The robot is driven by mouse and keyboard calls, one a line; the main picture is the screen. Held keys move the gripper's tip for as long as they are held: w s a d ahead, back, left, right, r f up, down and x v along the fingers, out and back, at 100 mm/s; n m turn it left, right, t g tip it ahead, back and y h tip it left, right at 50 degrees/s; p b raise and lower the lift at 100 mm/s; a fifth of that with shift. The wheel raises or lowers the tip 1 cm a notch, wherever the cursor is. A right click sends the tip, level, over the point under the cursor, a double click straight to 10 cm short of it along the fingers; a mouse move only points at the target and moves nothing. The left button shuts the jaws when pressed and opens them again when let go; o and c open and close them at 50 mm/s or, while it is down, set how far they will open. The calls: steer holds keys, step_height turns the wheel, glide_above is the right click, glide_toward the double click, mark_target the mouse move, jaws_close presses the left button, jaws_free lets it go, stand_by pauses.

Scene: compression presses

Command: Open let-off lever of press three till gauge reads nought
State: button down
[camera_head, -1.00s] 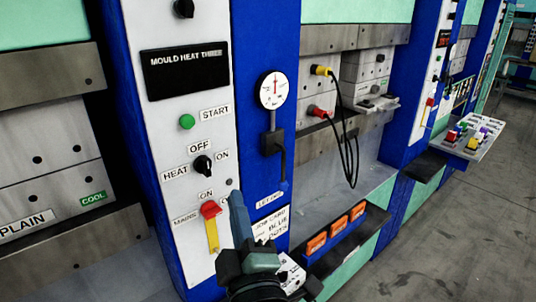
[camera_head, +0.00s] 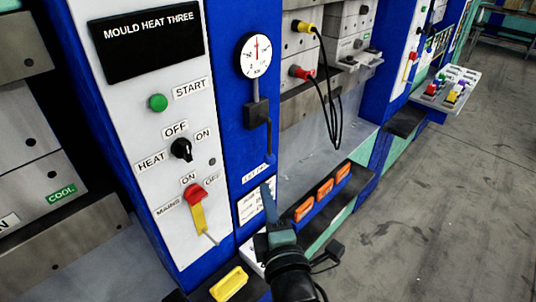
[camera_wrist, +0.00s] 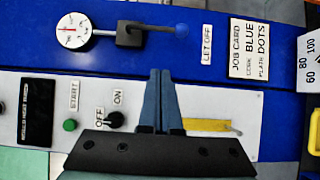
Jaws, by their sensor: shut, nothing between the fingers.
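The round white gauge (camera_head: 254,56) sits on the blue column beside the mould heat three panel. Its red needle points about straight up; the figures are too small to read surely. Below it is a black valve block (camera_head: 257,113) with the let-off lever (camera_head: 269,139) hanging down, over a LET OFF label (camera_head: 256,173).
The white panel has a green start button (camera_head: 158,103), a black heat knob (camera_head: 181,149) and a red and yellow mains switch (camera_head: 197,207) near my gripper. A job card (camera_head: 249,207) is close by. Orange blocks (camera_head: 325,189) lie in a tray at right. Black cables (camera_head: 333,100) hang beyond.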

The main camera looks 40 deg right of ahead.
mark_target(270, 157)
steer(key=x, duration=0.3)
steer(key=d+p+x, duration=0.1)
steer(key=x, duration=0.3)
steer(key=s+d+x, duration=0.1)
steer(key=x, duration=0.3)
steer(key=shift+a, duration=0.1)
steer(key=shift+w+d, duration=0.15)
steer(key=shift+d, duration=0.35)
steer(key=shift+d+f+b, duration=0.1)
steer(key=shift+f+b, duration=0.25)
steer(key=shift+b, duration=0.85)
steer(key=shift+d+r+b, duration=0.1)
steer(key=shift+r+b, duration=0.05)
steer(key=shift+b, duration=0.35)
